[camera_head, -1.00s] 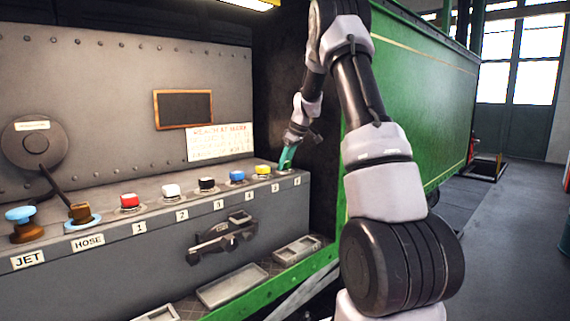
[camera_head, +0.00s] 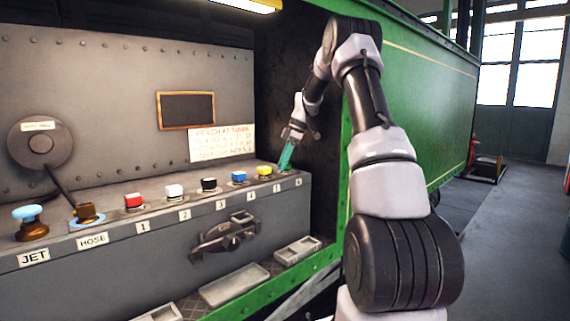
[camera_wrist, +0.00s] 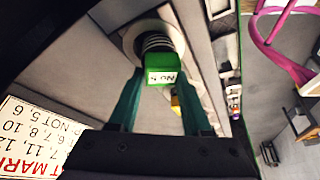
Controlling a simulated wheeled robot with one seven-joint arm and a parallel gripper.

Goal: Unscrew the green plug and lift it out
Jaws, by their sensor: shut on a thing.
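The green plug (camera_wrist: 160,72) shows in the wrist view, with a white label on its head and a grey screw thread (camera_wrist: 158,44) beyond it. My gripper (camera_wrist: 159,76) has its two teal fingers on either side of the plug head and is shut on it. A pale round collar (camera_wrist: 130,38) surrounds the thread's far end. I cannot tell whether the thread is clear of its hole. In the head view my gripper (camera_head: 286,163) points down at the far right end of the grey bench (camera_head: 130,262), and it hides the plug.
Red (camera_head: 134,202), white (camera_head: 174,191), black (camera_head: 209,184), blue (camera_head: 239,177) and yellow (camera_head: 265,171) plugs line the bench top. A blue-topped jet knob (camera_head: 29,215) and a hose fitting (camera_head: 88,213) stand at the left. The green tram side (camera_head: 425,110) rises close beside my arm.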

